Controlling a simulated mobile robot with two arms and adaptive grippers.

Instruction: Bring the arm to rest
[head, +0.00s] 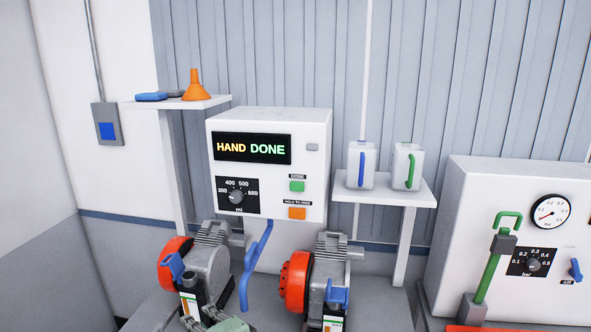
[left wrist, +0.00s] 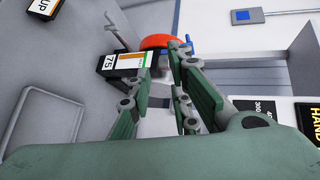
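My left gripper (head: 218,322), green with grey joints, shows only in part at the bottom edge of the head view, in front of the left red-and-grey machine (head: 207,262). In the left wrist view its two fingers (left wrist: 163,90) stand apart with nothing between them, so it is open and empty. A black box marked 75 (left wrist: 122,64) with an orange and white label is just beyond the fingers, and a red round part (left wrist: 165,41) is behind it. I cannot tell whether a finger touches the box. My right gripper is not in view.
A white control box (head: 318,150) reads HAND DONE. A blue hose nozzle (head: 256,265) hangs between the left machine and a second one (head: 327,275). Shelves hold an orange funnel (head: 195,87) and two jugs (head: 361,166). A gauge cabinet (head: 480,190) stands at right.

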